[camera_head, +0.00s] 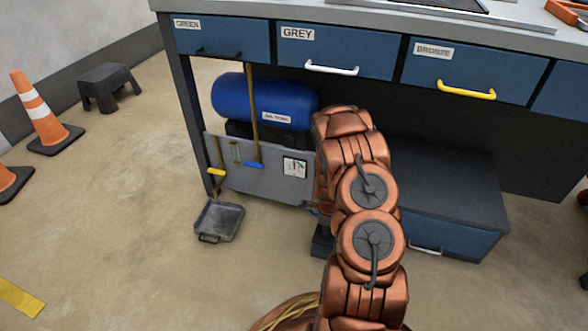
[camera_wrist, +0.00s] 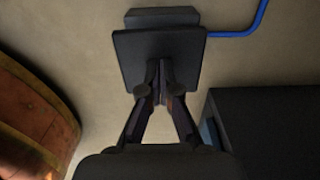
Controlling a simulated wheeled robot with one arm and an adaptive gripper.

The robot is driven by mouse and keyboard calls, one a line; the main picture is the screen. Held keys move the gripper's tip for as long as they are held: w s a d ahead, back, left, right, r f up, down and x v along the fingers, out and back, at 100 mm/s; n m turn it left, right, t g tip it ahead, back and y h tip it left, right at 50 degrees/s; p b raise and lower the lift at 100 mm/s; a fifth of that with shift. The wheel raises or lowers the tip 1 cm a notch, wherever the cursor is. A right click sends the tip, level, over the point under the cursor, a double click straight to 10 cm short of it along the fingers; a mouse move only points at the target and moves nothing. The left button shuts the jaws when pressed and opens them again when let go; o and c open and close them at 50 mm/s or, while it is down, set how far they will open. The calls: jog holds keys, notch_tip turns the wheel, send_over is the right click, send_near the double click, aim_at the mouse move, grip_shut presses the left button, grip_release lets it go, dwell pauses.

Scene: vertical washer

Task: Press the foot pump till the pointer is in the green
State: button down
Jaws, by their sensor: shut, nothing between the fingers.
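The foot pump is a dark block with a flat square pedal (camera_wrist: 190,52), seen from above in the wrist view, with a blue hose (camera_wrist: 240,33) running off to the right. My gripper (camera_wrist: 160,88) is shut and empty, with its fingertips over the pedal's near part. I cannot tell whether they touch it. In the head view, part of the dark pump (camera_head: 322,241) shows on the floor left of my arm, and the arm hides my fingertips. A small white gauge (camera_head: 295,167) with green and red marks sits on the grey panel. Its pointer is too small to read.
A blue tank (camera_head: 262,100) lies behind the grey panel (camera_head: 255,184) under the workbench (camera_head: 380,50). A dark-topped blue drawer unit (camera_head: 450,190) stands right of my arm. A grey tray (camera_head: 219,220) lies on the floor.

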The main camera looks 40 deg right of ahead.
jog(key=shift+f+b, duration=0.6)
jog(key=shift+f, duration=1.15)
jog(key=shift+r+p, duration=0.8)
jog(key=shift+r, duration=1.55)
jog(key=shift+r, duration=0.1)
jog(key=shift+r+p, duration=1.05)
jog(key=shift+r, duration=1.35)
